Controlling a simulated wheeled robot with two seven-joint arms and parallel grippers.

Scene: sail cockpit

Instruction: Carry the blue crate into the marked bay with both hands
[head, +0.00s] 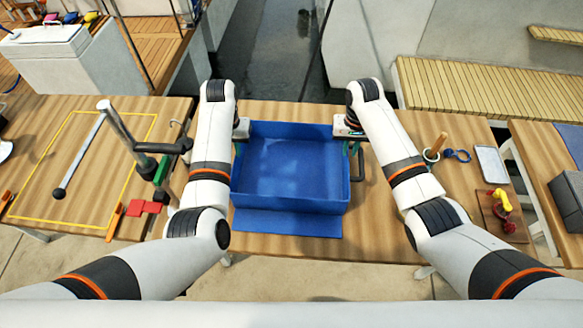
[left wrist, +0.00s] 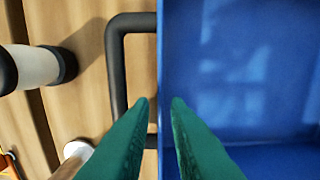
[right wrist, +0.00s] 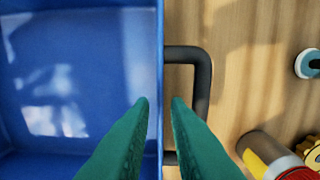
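The blue crate (head: 290,196) stands on the wooden table in front of me, open at the top and empty. A black handle is on each short side; the left handle shows in the left wrist view (left wrist: 116,70), the right handle in the right wrist view (right wrist: 203,75). My left gripper (left wrist: 160,100) is at the left wall, my right gripper (right wrist: 160,100) at the right wall. Both have fingers apart, one each side of the wall rim, with visible gaps. The marked bay, a yellow outline (head: 37,161), is on the table at the left.
A metal post with a black arm (head: 165,147) stands between crate and bay. A black-ended rod (head: 80,158) lies across the bay. Red blocks (head: 143,208) lie near its right edge. A blue mat (head: 287,223) shows before the crate. A tray (head: 491,164) and small tools are right.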

